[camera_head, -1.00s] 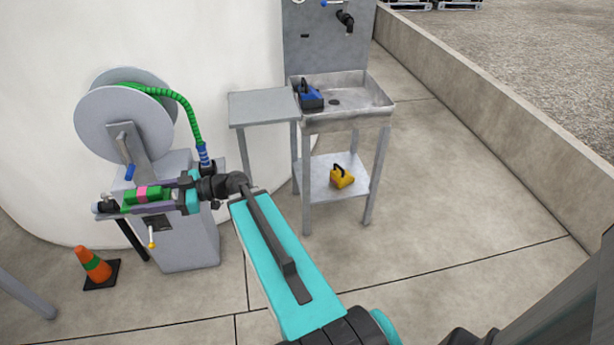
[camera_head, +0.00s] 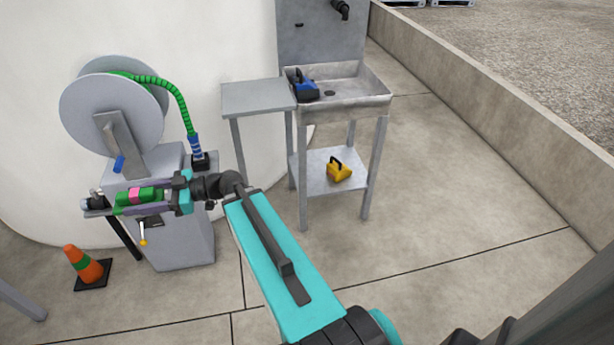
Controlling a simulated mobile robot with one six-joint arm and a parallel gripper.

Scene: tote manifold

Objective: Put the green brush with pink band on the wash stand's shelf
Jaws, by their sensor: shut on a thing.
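The green brush with pink band (camera_head: 134,195) lies along my gripper (camera_head: 130,203), which is shut on it. My gripper points left, in front of the hose reel's cabinet. The wash stand (camera_head: 345,100) stands to the right of my gripper, with a metal basin on top. Its lower shelf (camera_head: 312,180) holds a yellow brush-like item with a black handle (camera_head: 339,170). A blue item with a black handle (camera_head: 303,86) sits at the basin's left side. Part of the brush is hidden by the gripper's fingers.
A grey side table (camera_head: 257,97) adjoins the stand's left side, its top bare. The hose reel (camera_head: 110,105) with green hose stands at left. An orange cone (camera_head: 86,265) is on the floor at lower left. A low concrete wall (camera_head: 490,115) runs along the right.

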